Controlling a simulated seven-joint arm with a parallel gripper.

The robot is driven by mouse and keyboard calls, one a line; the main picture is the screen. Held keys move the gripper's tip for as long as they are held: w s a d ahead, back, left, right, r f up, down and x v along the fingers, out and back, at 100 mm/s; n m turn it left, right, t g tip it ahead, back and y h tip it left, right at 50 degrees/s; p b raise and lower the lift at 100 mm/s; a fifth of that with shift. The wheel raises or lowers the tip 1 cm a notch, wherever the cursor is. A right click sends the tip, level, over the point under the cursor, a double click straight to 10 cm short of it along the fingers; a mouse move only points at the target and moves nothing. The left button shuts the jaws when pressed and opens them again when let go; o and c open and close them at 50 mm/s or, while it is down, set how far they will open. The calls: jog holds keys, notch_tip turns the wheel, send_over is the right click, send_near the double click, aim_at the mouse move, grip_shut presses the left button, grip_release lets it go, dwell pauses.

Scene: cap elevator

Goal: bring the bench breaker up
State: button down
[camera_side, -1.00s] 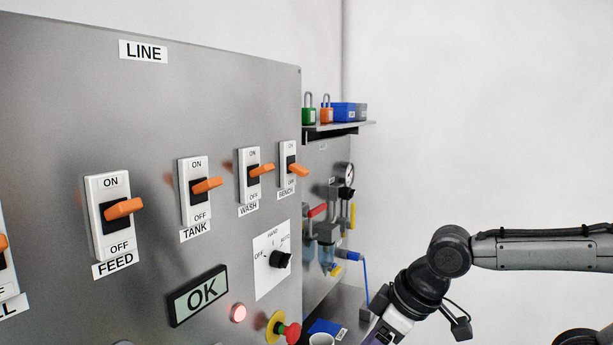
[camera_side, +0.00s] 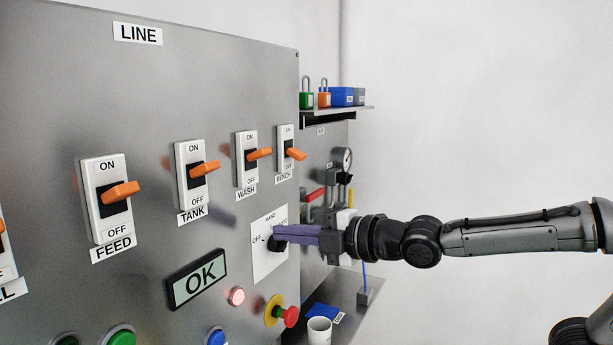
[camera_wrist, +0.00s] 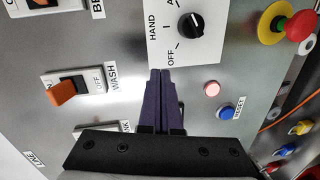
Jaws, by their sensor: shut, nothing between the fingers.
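The bench breaker (camera_side: 286,135) is the rightmost breaker of the row in the side view. Its orange lever (camera_side: 296,153) tips downward, while the levers beside it tip slightly up. In the wrist view only part of the bench breaker's label (camera_wrist: 98,8) and edge shows at the top left. My gripper (camera_side: 277,235) has its purple fingers together and empty, below the bench breaker and in front of the selector plate (camera_side: 262,262). In the wrist view the fingertips (camera_wrist: 160,72) lie beside the plate, apart from the black knob (camera_wrist: 190,28). Whether they touch the panel cannot be told.
The wash breaker (camera_side: 246,172), tank breaker (camera_side: 191,195) and feed breaker (camera_side: 107,225) stand to the left. A red emergency button (camera_side: 290,316) and a lit button (camera_side: 235,296) sit below. A shelf with padlocks (camera_side: 323,98) is at the right.

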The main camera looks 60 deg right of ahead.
jog(key=r+n+t, duration=0.1)
jog(key=n, duration=0.1)
jog(key=w+r+n+t, duration=0.1)
jog(key=r+n, duration=0.1)
jog(key=n, duration=0.1)
jog(key=w+r+n+t+y, duration=0.1)
jog(key=n+t, duration=0.1)
jog(key=shift+d+r+n, duration=0.25)
jog(key=shift+r+n, duration=0.05)
jog(key=shift+r, duration=0.05)
jog(key=n, duration=0.2)
jog(key=r+n+t, duration=0.1)
jog(key=shift+r+n+t+y, duration=0.1)
jog(key=shift+n+t+y, duration=0.2)
jog(key=shift+n+y, duration=0.1)
jog(key=shift+d+r+n+t+y, duration=0.15)
jog(key=shift+n+t+y, duration=0.25)
jog(key=shift+n, duration=0.6)
jog(key=s+d+f+n+t+h, duration=0.2)
jog(key=s+d+f+n+t, duration=0.1)
jog(key=s+d+f+n, duration=0.3)
jog(key=d+f, duration=0.2)
jog(key=d, duration=0.1)
jog(key=shift+d+f+n, duration=0.25)
jog(key=shift+d+n, duration=0.05)
